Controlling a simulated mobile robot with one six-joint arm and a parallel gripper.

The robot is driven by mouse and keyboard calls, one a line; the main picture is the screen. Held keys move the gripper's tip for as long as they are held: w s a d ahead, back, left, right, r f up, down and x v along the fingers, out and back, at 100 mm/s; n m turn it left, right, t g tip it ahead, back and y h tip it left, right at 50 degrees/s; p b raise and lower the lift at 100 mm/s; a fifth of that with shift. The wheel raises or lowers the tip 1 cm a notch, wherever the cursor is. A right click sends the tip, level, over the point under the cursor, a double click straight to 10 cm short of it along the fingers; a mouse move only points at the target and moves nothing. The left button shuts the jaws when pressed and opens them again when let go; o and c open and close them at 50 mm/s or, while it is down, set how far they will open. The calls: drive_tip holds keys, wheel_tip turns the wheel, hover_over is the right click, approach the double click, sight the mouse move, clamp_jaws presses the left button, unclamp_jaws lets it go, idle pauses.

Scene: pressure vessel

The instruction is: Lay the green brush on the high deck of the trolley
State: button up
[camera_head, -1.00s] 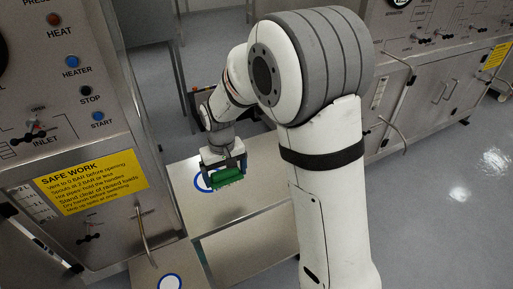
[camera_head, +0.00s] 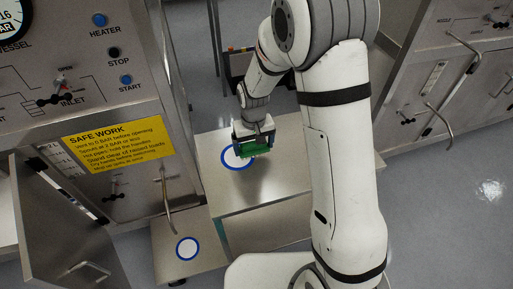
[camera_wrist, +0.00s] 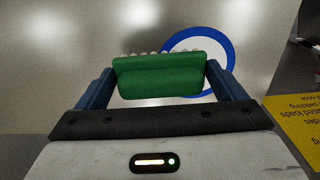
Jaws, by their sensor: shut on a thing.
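The green brush (camera_head: 258,152) is held between the two blue fingers of my gripper (camera_head: 254,145). In the wrist view the brush (camera_wrist: 158,78) lies crosswise between the fingers, with pale bristle tips along its far edge. The high deck (camera_head: 270,181) of the trolley is a bare metal plate with a blue-and-white ring mark (camera_head: 229,161). The brush is over this deck, just right of the ring, and partly covers it in both views. I cannot tell whether the brush touches the deck. The low deck (camera_head: 160,260) has a similar ring mark (camera_head: 187,248).
A steel control panel with a yellow safety sign (camera_head: 117,148) stands left of the decks. An open cabinet door (camera_head: 65,225) is at lower left. A bent handle (camera_head: 168,205) rises beside the low deck. Another steel cabinet (camera_head: 420,120) stands at right. The high deck's front is clear.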

drive_tip(key=shift+f, duration=1.2)
drive_tip(key=shift+f, duration=0.25)
drive_tip(key=o, duration=0.7)
drive_tip(key=shift+r, duration=0.1)
drive_tip(key=shift+o, duration=0.2)
